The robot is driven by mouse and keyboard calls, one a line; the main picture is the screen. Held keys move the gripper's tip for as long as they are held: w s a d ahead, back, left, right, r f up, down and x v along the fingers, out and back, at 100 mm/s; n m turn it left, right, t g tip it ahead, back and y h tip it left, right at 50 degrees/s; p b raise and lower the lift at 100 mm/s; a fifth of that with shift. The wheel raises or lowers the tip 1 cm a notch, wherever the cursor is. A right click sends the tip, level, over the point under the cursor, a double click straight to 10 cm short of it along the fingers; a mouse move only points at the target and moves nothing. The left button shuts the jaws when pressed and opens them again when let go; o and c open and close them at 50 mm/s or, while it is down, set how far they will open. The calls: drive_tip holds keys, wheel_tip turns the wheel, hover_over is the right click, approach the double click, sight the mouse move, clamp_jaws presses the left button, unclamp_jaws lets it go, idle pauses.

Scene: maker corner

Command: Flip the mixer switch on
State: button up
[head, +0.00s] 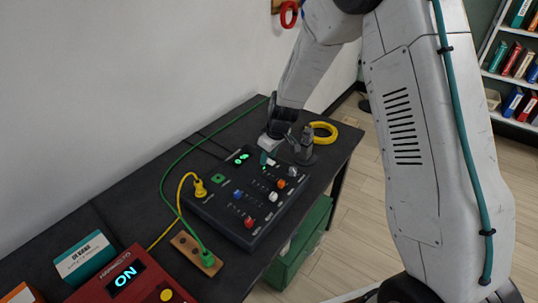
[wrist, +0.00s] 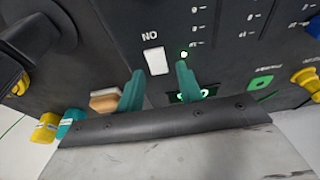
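The mixer (head: 228,213) is a black panel with coloured knobs and sliders, lying on the dark bench. In the wrist view, its white switch (wrist: 155,61) shows under lettering that reads "NO" in the picture, and a small green light (wrist: 184,55) glows beside it. In the head view my gripper hides the switch. My gripper (wrist: 159,69) has two teal fingers, apart with nothing held between them. Their tips are close to the switch, one on each side of its near end; I cannot tell if they touch. In the head view, my gripper (head: 268,156) is over the mixer's far end.
A red box (head: 150,286) with a lit display stands at the front left. A green crate (head: 305,238) is below the bench.

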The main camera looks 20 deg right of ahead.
sight(274, 164)
drive_tip(key=v, duration=0.7)
drive_tip(key=shift+r, duration=0.35)
drive_tip(key=shift+s+d, duration=0.1)
drive_tip(key=s+d+r+m, duration=0.2)
drive_tip(key=s+r, duration=0.4)
drive_tip(key=s, duration=0.6)
drive_tip(key=s+d+r+m+h, duration=0.1)
drive_tip(key=s+d+r+m, duration=0.1)
drive_tip(key=s+r, duration=0.5)
drive_tip(key=s+d+r+m+g, duration=0.1)
drive_tip(key=s+r, duration=0.5)
drive_tip(key=s, duration=1.2)
drive_tip(key=d+m, duration=0.1)
drive_tip(key=m, duration=0.1)
drive_tip(key=shift+s+d+r+m+h, duration=0.2)
drive_tip(key=shift+s+r+m+h, duration=0.1)
drive_tip(key=shift+r+h, duration=0.1)
